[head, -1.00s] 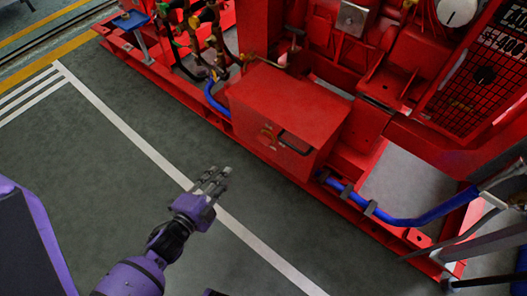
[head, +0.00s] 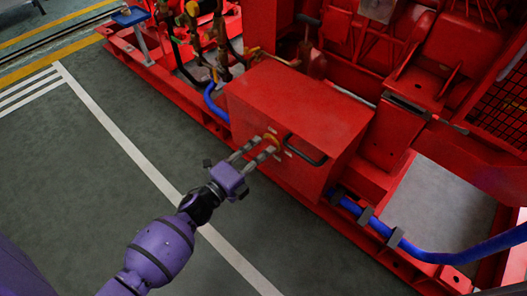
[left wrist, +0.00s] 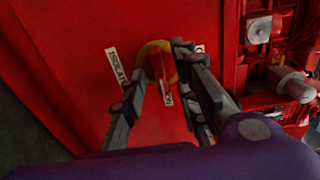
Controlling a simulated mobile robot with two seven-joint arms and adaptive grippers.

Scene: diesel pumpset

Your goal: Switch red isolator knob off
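The red isolator knob (left wrist: 160,68) sits in a yellow ring on the front face of a red box (head: 300,105). In the left wrist view its red handle stands nearly upright in the picture. In the head view the knob (head: 270,138) is partly hidden by my fingers. My left gripper (head: 262,149) is open, its fingertips at the knob. In the left wrist view the fingers (left wrist: 162,62) lie on either side of the knob; I cannot tell whether they touch it. My right gripper is not in view.
A white "ISOLAT..." label (left wrist: 118,67) is beside the knob. A dark handle (head: 305,150) sticks out of the box face to the right of the knob. A blue hose (head: 435,256) runs along the red base frame. The grey floor (head: 85,185) in front is clear.

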